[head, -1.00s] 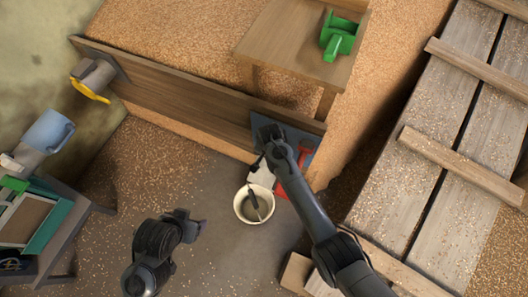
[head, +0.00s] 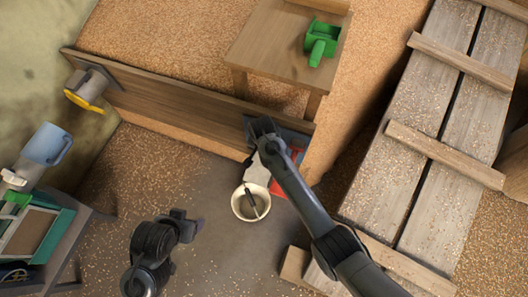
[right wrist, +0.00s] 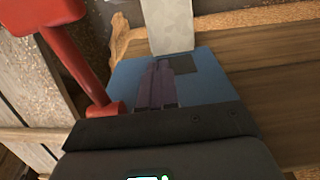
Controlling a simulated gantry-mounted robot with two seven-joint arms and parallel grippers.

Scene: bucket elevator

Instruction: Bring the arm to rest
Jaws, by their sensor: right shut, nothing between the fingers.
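My right arm reaches in from the lower right of the head view. Its wrist and gripper (head: 264,132) are over the blue plate (head: 298,150) at the right end of a long wooden board. In the right wrist view the dark gripper body fills the bottom, and its narrow fingers (right wrist: 157,85) are shut and empty in front of the blue plate (right wrist: 210,98). I cannot tell whether they touch it. My left gripper (head: 184,226) hangs at the lower left of the head view, away from everything; its fingers are too unclear to read.
A red lever (right wrist: 75,55) stands close to the left of the right gripper. A pale bucket (head: 240,207) with a dark stick sits on the floor below. A wooden table (head: 270,50) carries a green scoop-like part (head: 320,42). Slatted planks (head: 400,170) lie at the right.

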